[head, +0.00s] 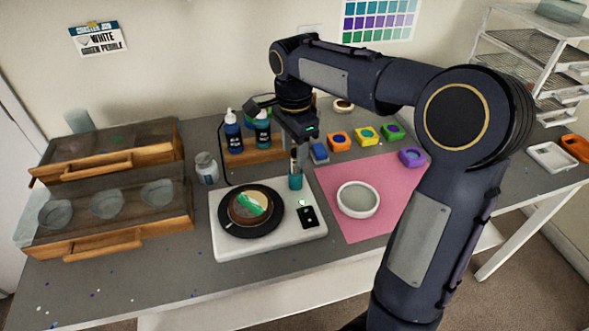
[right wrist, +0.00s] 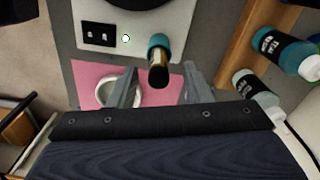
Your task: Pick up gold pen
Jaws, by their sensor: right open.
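What appears to be the gold pen (head: 295,181) stands upright beside the back right edge of the white scale. It has a teal lower part and a darker upper part with a gold tint. In the right wrist view the pen (right wrist: 158,58) shows end-on, dark end towards the camera. My right gripper (head: 297,150) is directly above it, pointing down. In the right wrist view its two fingers (right wrist: 160,84) are apart, with the pen between them in the picture; I cannot tell whether they touch it. My left gripper is not in view.
The white scale (head: 300,246) holds a black plate (head: 266,225) with a brown and green round piece. A wooden rack (head: 240,159) with dark bottles stands close left of the gripper. A pink mat (head: 335,185) with a white round dish (head: 358,199) lies right. Several coloured blocks stand behind it.

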